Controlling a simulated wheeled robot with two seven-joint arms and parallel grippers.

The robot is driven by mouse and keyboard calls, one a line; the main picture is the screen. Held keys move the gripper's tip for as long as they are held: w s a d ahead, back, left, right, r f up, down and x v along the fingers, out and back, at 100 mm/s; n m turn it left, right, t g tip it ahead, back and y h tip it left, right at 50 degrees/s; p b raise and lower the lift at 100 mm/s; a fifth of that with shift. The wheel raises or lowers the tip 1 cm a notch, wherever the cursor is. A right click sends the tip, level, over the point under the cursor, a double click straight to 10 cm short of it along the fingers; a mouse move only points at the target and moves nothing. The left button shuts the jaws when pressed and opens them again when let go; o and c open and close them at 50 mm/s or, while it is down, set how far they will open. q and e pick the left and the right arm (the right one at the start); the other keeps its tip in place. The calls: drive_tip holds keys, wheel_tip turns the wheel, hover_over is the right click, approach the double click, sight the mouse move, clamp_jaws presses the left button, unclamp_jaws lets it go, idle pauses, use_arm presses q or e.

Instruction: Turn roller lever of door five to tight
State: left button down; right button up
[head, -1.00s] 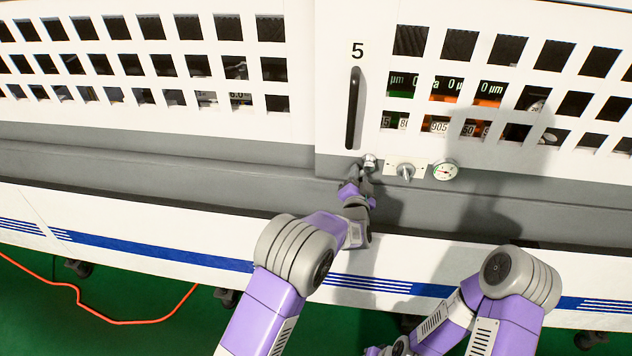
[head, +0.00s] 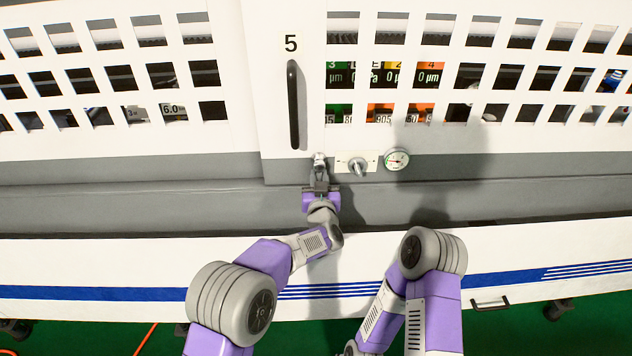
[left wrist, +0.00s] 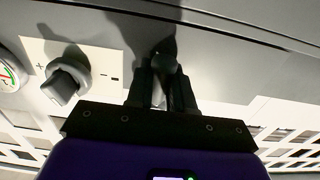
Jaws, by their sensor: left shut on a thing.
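The white door marked 5 (head: 290,44) has a black vertical handle (head: 293,105). Just below the handle, at the door's lower edge, is the small metal roller lever (head: 319,160). My left gripper (head: 319,177) reaches up to it from below and is shut on it. In the left wrist view, the fingers (left wrist: 162,82) stand close together around the rounded dark end of the lever (left wrist: 165,63); the rest of it is hidden between them. My right arm is bent at the lower right of the head view, and its gripper is not in view.
Just right of the lever is a plate with a regulator knob (head: 358,168), marked plus and minus in the wrist view (left wrist: 66,82). Beside it is a round gauge (head: 396,159). A grey ledge (head: 130,210) runs below the doors.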

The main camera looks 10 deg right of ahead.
idle(0.4)
use_arm(q)
drive_tip(key=c, duration=1.1)
unclamp_jaws()
drive_tip(key=s, duration=0.2)
drive_tip(key=s+a, duration=0.1)
drive_tip(key=s, duration=0.4)
drive_tip(key=shift+s+a+p, duration=0.15)
drive_tip(key=shift+s+p, duration=0.1)
drive_tip(key=shift+p, duration=0.05)
